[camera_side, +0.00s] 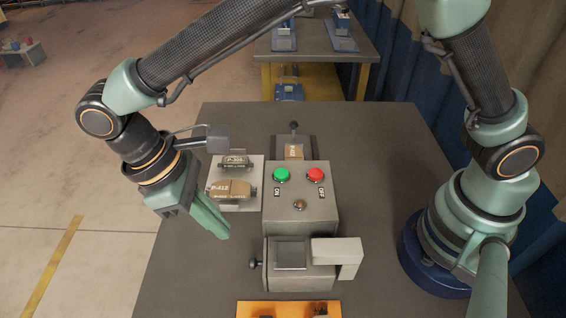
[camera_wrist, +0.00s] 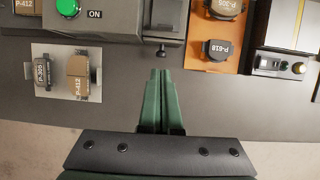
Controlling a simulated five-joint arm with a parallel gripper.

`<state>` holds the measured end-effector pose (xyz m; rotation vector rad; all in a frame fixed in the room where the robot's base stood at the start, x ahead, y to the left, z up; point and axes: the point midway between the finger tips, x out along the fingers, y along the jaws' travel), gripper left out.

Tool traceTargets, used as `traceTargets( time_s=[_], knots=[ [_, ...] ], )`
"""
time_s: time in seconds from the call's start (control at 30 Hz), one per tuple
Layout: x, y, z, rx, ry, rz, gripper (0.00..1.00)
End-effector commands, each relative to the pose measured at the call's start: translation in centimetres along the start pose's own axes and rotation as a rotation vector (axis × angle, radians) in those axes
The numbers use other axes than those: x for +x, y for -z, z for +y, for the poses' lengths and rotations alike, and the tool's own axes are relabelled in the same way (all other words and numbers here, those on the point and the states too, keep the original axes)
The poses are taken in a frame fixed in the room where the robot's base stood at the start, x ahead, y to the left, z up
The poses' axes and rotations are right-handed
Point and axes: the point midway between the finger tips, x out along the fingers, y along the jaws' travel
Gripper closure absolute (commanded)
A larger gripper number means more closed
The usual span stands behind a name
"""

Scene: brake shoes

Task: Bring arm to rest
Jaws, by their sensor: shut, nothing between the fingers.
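My gripper (camera_side: 218,224) is green, shut and empty. In the side view it hangs tilted at the left, above the table's left part, near the white plate (camera_side: 245,204) and left of the grey machine. In the wrist view my gripper (camera_wrist: 161,76) points up the picture with its fingers together, touching nothing. The arm reaches from its blue base at the right, up and over to the left.
The grey machine (camera_side: 300,216) carries a green and a red button. Brown and dark brake shoes (camera_side: 232,190) lie on the white plate. An orange tray (camera_side: 289,309) with dark parts lies at the front edge. Another table (camera_side: 318,72) stands behind.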

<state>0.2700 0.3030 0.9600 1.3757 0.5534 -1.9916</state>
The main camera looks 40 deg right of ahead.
Motion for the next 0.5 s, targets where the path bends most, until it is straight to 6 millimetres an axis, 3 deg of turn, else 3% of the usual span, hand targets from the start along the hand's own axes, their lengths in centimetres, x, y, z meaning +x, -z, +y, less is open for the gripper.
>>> traceTargets(
  time_s=[0.1, 0.37, 0.5],
  knots=[
    [-2.1, 0.1, 0.1, 0.000, 0.001, 0.005, 1.00],
    [-4.2, -0.1, 0.3, 0.005, 0.003, 0.006, 1.00],
    [-5.4, -1.0, 2.4, 0.049, 0.022, 0.054, 1.00]
  ],
)
